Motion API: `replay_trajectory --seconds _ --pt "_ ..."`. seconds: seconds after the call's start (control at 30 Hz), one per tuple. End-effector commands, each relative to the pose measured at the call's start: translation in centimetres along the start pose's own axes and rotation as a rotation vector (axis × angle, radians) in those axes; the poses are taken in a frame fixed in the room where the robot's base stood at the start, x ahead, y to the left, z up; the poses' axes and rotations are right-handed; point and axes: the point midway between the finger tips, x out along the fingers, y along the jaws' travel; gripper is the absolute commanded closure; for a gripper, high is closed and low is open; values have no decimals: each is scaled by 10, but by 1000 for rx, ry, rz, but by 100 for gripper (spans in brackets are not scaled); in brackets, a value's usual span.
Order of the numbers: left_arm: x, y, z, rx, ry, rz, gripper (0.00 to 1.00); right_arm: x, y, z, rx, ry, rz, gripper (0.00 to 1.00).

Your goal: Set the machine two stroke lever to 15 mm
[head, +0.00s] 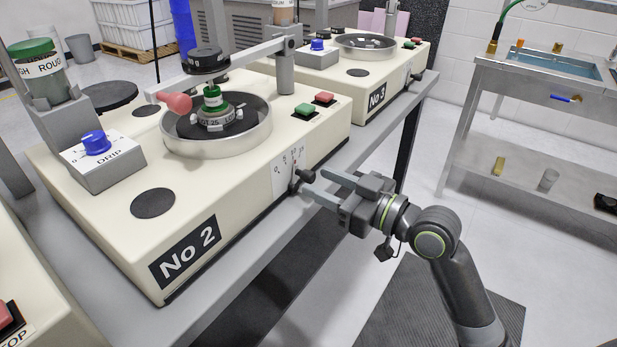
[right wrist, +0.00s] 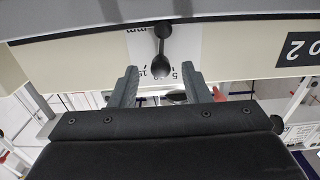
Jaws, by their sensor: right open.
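Machine No 2 (head: 110,235) is a cream box with a black label. On its right-hand side face is a white scale plate (head: 284,172) with a small black stroke lever (head: 300,180). My right gripper (head: 314,184) is open at the lever, with a finger on either side of it. In the right wrist view the lever (right wrist: 161,48) lies in front of the scale (right wrist: 189,45), its round knob between the open fingertips (right wrist: 160,72). Its numbers look upside down and are partly covered, so I cannot read the setting exactly. My left gripper is not in view.
Machine No 3 (head: 405,68) stands behind on the same grey bench (head: 255,237). Green (head: 304,109) and red (head: 324,97) buttons sit on machine No 2's top, above the lever. A steel sink (head: 500,80) stands at right, with open floor between.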

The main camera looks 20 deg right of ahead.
Motion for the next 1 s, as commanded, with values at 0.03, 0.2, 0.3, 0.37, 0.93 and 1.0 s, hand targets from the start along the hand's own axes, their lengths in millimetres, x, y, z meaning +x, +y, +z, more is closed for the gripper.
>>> replay_trajectory --seconds 0.03,0.2,0.3,0.37,0.93,1.0 --pt "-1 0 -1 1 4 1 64 8 -1 -1 3 4 -3 57" --pt "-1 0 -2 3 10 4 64 26 0 0 2 2 -1 57" --pt "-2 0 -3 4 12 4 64 33 0 0 1 1 -1 57" --pt "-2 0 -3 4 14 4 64 36 0 0 2 0 -1 57" --pt "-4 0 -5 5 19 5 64 38 0 0 0 -1 -1 87" --pt "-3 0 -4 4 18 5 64 38 0 0 0 -1 -1 96"
